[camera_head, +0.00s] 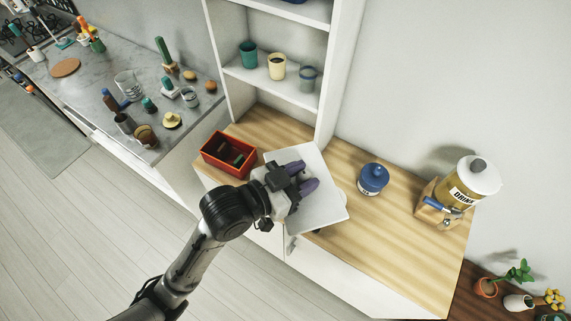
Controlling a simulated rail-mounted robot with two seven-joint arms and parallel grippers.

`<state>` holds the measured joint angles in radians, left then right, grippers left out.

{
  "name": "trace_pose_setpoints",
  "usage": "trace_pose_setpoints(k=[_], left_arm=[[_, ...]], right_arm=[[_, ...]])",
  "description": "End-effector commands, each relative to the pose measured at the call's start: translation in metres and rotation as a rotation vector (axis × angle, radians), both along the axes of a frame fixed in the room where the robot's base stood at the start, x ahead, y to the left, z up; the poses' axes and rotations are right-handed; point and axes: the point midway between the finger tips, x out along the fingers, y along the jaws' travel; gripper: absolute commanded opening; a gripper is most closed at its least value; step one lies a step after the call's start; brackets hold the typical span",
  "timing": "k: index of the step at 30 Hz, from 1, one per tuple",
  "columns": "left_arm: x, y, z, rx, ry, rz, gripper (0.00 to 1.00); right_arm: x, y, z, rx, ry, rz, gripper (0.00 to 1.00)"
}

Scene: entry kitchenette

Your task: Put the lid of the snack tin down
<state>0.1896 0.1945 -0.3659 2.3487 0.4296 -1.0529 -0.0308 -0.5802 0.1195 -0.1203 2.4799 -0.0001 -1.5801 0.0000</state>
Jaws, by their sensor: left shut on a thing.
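My left gripper (301,180) comes in from the lower left over the wooden counter. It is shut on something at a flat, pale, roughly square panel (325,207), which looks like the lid. The gripper covers part of the panel, and the exact grip is hidden. The panel appears tilted over the counter; I cannot tell whether it touches anything. My right gripper is not in view.
A red box (228,147) with dark items stands left of the panel. A drink dispenser (467,187) on a wooden stand is farther right. Bare counter (400,235) lies between jar and dispenser. Shelves (275,87) rise behind.

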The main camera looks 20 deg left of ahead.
Motion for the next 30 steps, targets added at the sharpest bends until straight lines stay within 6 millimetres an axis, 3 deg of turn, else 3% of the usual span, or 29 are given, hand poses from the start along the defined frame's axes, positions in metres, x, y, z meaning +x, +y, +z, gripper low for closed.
trace_pose_setpoints(k=[21,30], left_arm=[[0.037,-0.043,-0.048,0.004,0.0,-0.383,0.01],[0.042,-0.046,-0.055,0.002,0.0,-0.449,0.01]], right_arm=[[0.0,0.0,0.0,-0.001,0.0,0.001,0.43],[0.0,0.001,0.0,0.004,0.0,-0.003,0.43]])
